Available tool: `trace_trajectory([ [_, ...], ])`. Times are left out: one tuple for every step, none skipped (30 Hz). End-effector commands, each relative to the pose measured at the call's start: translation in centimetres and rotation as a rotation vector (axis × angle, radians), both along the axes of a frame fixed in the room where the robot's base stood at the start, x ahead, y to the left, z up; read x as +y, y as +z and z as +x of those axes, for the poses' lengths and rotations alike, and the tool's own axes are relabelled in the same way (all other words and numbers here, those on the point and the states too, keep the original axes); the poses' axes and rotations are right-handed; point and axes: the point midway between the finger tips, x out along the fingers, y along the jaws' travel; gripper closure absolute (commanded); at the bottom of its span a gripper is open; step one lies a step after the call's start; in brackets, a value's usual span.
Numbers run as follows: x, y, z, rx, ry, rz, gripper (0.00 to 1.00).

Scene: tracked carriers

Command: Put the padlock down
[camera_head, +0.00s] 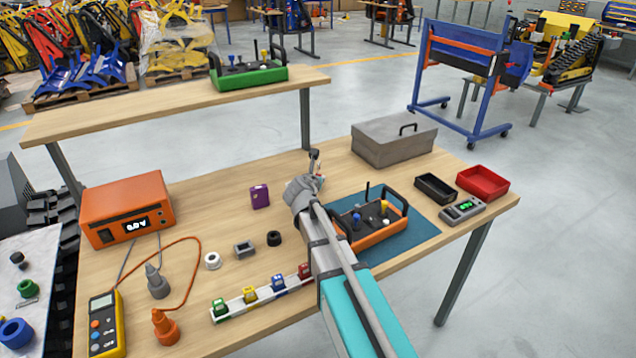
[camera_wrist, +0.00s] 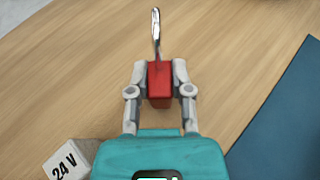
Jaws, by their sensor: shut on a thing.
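My gripper (camera_wrist: 160,82) is shut on a red padlock (camera_wrist: 159,92), one finger on each side of its body. The padlock's metal shackle (camera_wrist: 156,35) points away from my gripper. Bare wooden table top shows around it in the wrist view. In the head view my gripper (camera_head: 316,182) is over the middle of the workbench (camera_head: 215,215), and the padlock is mostly hidden by it. I cannot tell whether the padlock touches the table.
A grey lidded box (camera_head: 393,142) stands behind to the right. A blue mat (camera_head: 418,232) carries an orange control box (camera_head: 378,236). A purple box (camera_head: 259,196) stands to the left. A block marked 24 V (camera_wrist: 66,165) lies near my gripper. Wood behind my gripper is clear.

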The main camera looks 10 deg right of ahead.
Motion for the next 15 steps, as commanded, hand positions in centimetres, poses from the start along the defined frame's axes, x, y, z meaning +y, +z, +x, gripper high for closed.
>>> trace_trajectory([
  [0.01,-0.03,0.0,0.0,0.0,0.0,1.0],
  [0.01,0.0,0.0,0.0,0.0,0.0,1.0],
  [0.02,0.02,0.01,0.0,0.0,0.0,1.0],
  [0.02,0.04,0.0,0.0,0.0,0.0,1.0],
  [0.02,0.04,0.0,0.0,0.0,0.0,1.0],
  [0.02,0.04,0.0,0.0,0.0,0.0,1.0],
  [0.02,0.04,0.0,0.0,0.0,0.0,1.0],
  [0.02,0.03,0.0,0.0,0.0,0.0,1.0],
  [0.03,-0.04,0.0,0.0,0.0,0.0,1.0],
  [0.02,-0.11,0.0,0.0,0.0,0.0,1.0],
  [0.03,-0.21,0.0,0.0,0.0,0.0,1.0],
  [0.03,-0.32,0.0,0.0,0.0,0.0,1.0],
  [0.03,-0.38,0.0,0.0,0.0,0.0,1.0],
  [0.03,-0.27,0.0,0.0,0.0,0.0,0.67],
  [0.05,-0.24,0.0,0.0,0.0,0.0,0.6],
])
